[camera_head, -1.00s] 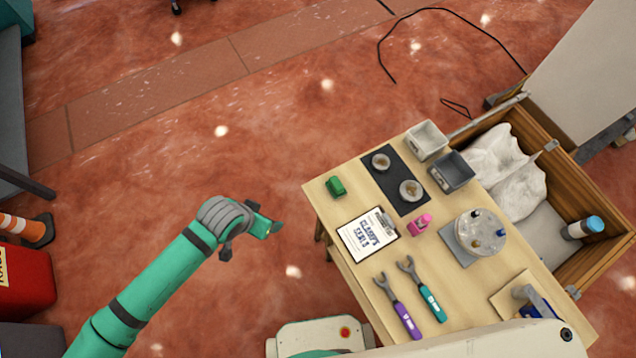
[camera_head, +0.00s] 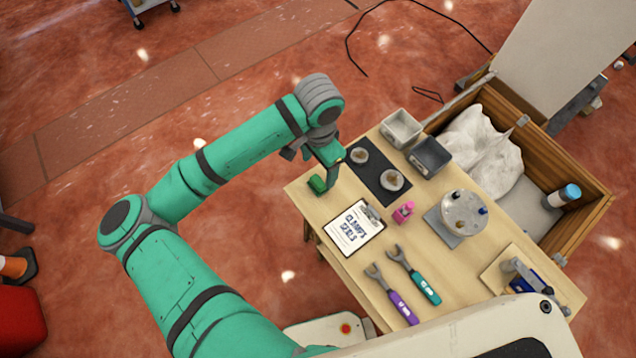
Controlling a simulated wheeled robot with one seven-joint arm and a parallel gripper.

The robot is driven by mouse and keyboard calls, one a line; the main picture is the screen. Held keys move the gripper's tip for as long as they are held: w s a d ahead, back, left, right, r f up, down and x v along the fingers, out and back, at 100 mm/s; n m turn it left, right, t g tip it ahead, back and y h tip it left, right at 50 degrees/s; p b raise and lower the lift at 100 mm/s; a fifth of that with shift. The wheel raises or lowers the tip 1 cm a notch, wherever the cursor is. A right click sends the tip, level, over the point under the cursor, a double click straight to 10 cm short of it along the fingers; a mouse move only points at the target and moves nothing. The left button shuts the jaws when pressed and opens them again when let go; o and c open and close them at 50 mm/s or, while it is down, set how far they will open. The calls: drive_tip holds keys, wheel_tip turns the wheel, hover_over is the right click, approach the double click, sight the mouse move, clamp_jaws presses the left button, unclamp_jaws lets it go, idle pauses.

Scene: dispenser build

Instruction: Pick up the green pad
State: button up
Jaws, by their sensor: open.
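The green pad (camera_head: 317,185) is a small dark green block lying on the wooden table (camera_head: 303,200) near its far left corner. My gripper (camera_head: 331,174) is open and empty. It hangs over the far left part of the table, just above and right of the green pad in the picture. I cannot tell its exact height above the table. The pad is in plain sight and apart from the jaws as far as I can see.
A black mat (camera_head: 388,188) with two round parts lies right of the pad. A clipboard (camera_head: 352,228) lies nearer. A pink item (camera_head: 403,212), two wrenches (camera_head: 392,295), grey bins (camera_head: 430,156) and a round fixture (camera_head: 464,212) fill the rest. Open floor lies left.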

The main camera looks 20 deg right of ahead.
sight(318, 181)
drive_tip(key=f, duration=1)
drive_tip(key=shift+w+f, duration=0.1)
drive_tip(key=shift+w, duration=0.15)
drive_tip(key=shift+a, duration=0.1)
drive_tip(key=shift+c, duration=0.4)
drive_tip(key=shift+s, duration=0.1)
drive_tip(key=c, duration=1.1)
drive_tip(key=shift+o, duration=0.2)
drive_tip(key=shift+r, duration=0.5)
wheel_tip(318, 181, up, 2)
drive_tip(key=shift+r, duration=0.15)
drive_tip(key=s+d+r, duration=0.8)
drive_tip(key=d+r, duration=0.1)
drive_tip(key=d, duration=0.2)
drive_tip(key=shift+s+r, duration=0.25)
drive_tip(key=shift+r, duration=0.15)
